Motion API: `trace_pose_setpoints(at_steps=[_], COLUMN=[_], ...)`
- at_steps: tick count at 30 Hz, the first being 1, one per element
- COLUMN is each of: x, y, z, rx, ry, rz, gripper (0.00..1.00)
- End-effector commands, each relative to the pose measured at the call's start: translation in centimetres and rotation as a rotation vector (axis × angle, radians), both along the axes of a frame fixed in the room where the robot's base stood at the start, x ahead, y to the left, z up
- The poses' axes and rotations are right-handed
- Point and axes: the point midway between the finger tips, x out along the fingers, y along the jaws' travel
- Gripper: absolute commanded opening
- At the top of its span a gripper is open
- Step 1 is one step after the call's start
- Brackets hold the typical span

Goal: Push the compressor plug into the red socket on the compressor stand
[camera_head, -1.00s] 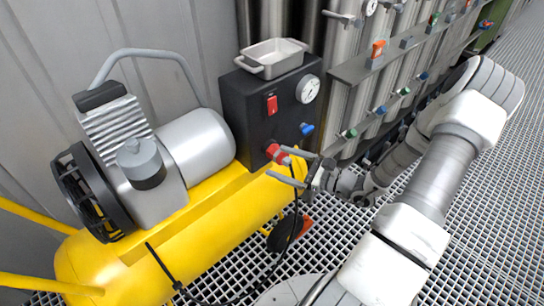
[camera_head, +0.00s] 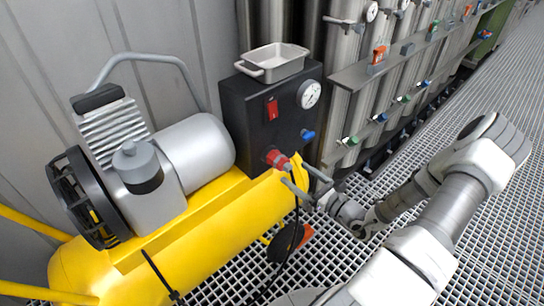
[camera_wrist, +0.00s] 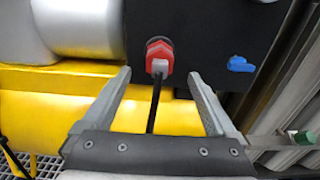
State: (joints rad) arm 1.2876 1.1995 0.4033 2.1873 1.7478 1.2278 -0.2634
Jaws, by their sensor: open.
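The red socket (camera_head: 274,157) is on the front of the black compressor stand (camera_head: 245,110), low down. It also shows in the wrist view (camera_wrist: 158,46). The compressor plug (camera_wrist: 159,66), a small pale and red end with a black cable, sits at the socket's face; its depth inside is hidden. In the head view the plug (camera_head: 287,166) points out toward my gripper. My gripper (camera_head: 305,176) is open and empty, just in front of the plug. In the wrist view my gripper (camera_wrist: 158,74) has one finger on each side of the cable, apart from it.
A blue valve handle (camera_head: 308,134) is right of the socket. A red switch (camera_head: 272,109), a gauge (camera_head: 309,94) and a grey tray (camera_head: 272,62) are on the stand. The yellow tank (camera_head: 205,238) lies below. Steel vessels (camera_head: 350,105) stand to the right.

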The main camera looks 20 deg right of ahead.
Motion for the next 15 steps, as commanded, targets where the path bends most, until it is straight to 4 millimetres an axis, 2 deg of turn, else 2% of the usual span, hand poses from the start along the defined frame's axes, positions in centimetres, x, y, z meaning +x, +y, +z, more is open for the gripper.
trace_pose_setpoints(at_steps=[15], x=[6.4], y=[2.5], z=[0.1], rx=[-0.001], ry=[0.0], rz=[0.004], gripper=[0.93])
